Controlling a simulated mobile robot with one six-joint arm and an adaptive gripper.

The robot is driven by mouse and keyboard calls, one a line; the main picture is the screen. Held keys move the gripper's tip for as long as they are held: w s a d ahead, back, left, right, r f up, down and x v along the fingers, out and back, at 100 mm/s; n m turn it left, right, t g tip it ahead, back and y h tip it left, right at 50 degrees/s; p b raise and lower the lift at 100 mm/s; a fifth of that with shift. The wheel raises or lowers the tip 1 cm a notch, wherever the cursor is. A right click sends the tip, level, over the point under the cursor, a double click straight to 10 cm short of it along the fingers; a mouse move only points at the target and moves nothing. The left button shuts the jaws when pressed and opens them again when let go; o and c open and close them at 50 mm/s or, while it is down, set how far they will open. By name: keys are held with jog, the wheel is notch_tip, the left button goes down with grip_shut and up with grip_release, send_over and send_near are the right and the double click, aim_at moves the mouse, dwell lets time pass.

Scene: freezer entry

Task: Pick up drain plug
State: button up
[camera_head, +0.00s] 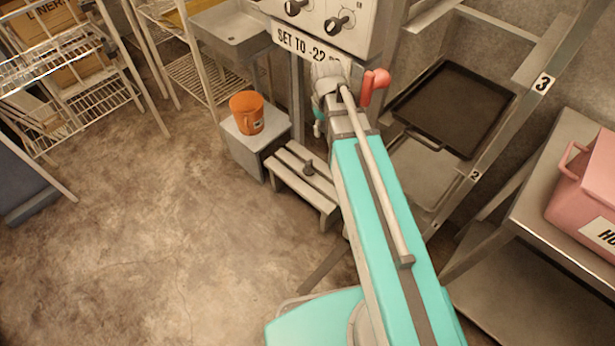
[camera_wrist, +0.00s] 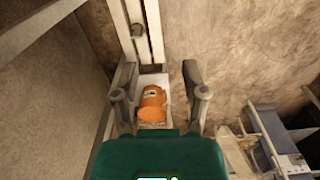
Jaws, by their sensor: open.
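The drain plug appears to be a small dark, stubby piece (camera_head: 308,168) on the slatted step stool (camera_head: 290,185). In the wrist view the same dark piece (camera_wrist: 137,30) sits on the pale slats (camera_wrist: 156,28) near the top. My gripper (camera_wrist: 159,76) is open and empty in the wrist view, its two fingers spread on either side of the orange mug's area. The plug lies beyond the fingertips, apart from them. In the head view my arm reaches toward the control panel and its end is only partly visible.
A control panel (camera_head: 352,22) is above. A dark tray (camera_head: 455,105) and a pink box (camera_head: 590,185) are at right.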

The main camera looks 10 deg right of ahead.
aim_at(312, 159)
jog(key=w+f+n+b, duration=0.8)
jog(key=w+f+b, duration=0.3)
jog(key=f+b, duration=0.4)
jog(key=w+d+f+n+b, duration=0.1)
jog(key=w+f+n+b, duration=0.7)
jog(key=f+b, duration=0.6)
jog(key=shift+w+d+f+n+b, duration=0.3)
jog(key=shift+w+f+b, duration=0.1)
jog(key=shift+w+f, duration=0.85)
jog(key=shift+w+r, duration=0.1)
jog(key=shift+r, duration=0.1)
jog(key=shift+f, duration=0.1)
notch_tip(312, 159, down, 8)
jog(key=b, duration=0.8)
jog(key=shift+f+b, duration=0.25)
jog(key=shift+b, duration=0.1)
jog(key=shift+f, duration=0.1)
jog(key=shift+a+f+b, duration=0.15)
jog(key=shift+f+b, duration=2.35)
jog(key=shift+b, duration=0.1)
grip_shut()
